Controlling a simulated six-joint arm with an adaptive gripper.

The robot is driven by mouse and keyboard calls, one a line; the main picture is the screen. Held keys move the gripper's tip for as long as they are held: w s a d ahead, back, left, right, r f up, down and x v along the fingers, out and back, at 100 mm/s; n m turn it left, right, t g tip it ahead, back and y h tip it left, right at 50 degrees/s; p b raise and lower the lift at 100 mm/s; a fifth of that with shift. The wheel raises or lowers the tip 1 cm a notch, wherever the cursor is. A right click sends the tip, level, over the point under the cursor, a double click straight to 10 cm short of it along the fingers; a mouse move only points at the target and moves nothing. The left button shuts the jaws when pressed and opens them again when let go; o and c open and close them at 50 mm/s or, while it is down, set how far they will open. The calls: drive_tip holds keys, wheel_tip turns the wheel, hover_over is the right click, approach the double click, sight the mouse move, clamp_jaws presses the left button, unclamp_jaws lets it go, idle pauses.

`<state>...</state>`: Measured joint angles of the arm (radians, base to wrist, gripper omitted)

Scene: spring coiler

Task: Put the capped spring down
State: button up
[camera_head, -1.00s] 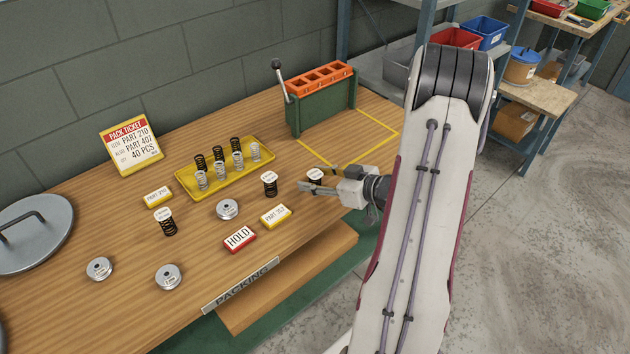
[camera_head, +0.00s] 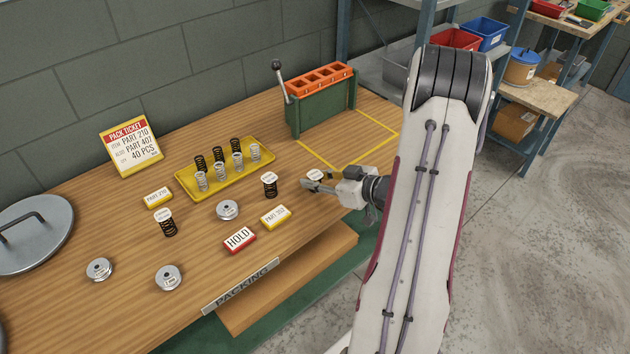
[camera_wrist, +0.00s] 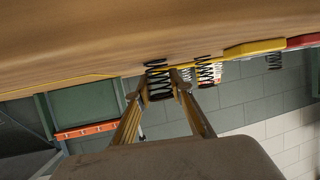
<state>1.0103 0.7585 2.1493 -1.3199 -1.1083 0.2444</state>
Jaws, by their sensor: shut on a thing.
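The capped spring (camera_head: 315,174) is a dark coil with a white cap, near the table's front right edge in the head view. My gripper (camera_head: 313,183) reaches in from the right, shut on it. In the wrist view, which is upside down, the dark coils (camera_wrist: 157,76) show between my two fingertips (camera_wrist: 160,88). The coil's end shows against the wooden table top (camera_wrist: 90,35); I cannot tell whether it touches. My gripper hides much of the spring in the head view.
Two other capped springs (camera_head: 269,184) (camera_head: 166,222) stand to the left. A yellow tray (camera_head: 188,190) holds several springs. A red HOLD block (camera_head: 239,239) and yellow part labels (camera_head: 275,216) lie nearby. A green fixture (camera_head: 322,110) stands behind. The tape-outlined area (camera_head: 350,135) is largely clear.

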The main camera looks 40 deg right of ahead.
sight(314, 175)
drive_tip(key=shift+r, duration=0.1)
drive_tip(key=shift+r, duration=4.9)
drive_tip(key=shift+w, duration=0.1)
drive_tip(key=w+a+n+g+y, duration=0.1)
drive_tip(key=w+a+y, duration=0.1)
drive_tip(key=w+a, duration=0.75)
drive_tip(key=w+a+n+y, duration=0.15)
drive_tip(key=w+a, duration=0.45)
drive_tip(key=w, duration=0.6)
drive_tip(key=w+a+n, duration=0.1)
drive_tip(key=w+a, duration=0.5)
drive_tip(key=a, duration=0.6)
drive_tip(key=w+a+n+g+y, duration=0.1)
drive_tip(key=w+a, duration=0.5)
drive_tip(key=a, duration=0.6)
drive_tip(key=shift+w+a+r, duration=0.15)
drive_tip(key=shift+a, duration=0.15)
drive_tip(key=shift+y, duration=0.25)
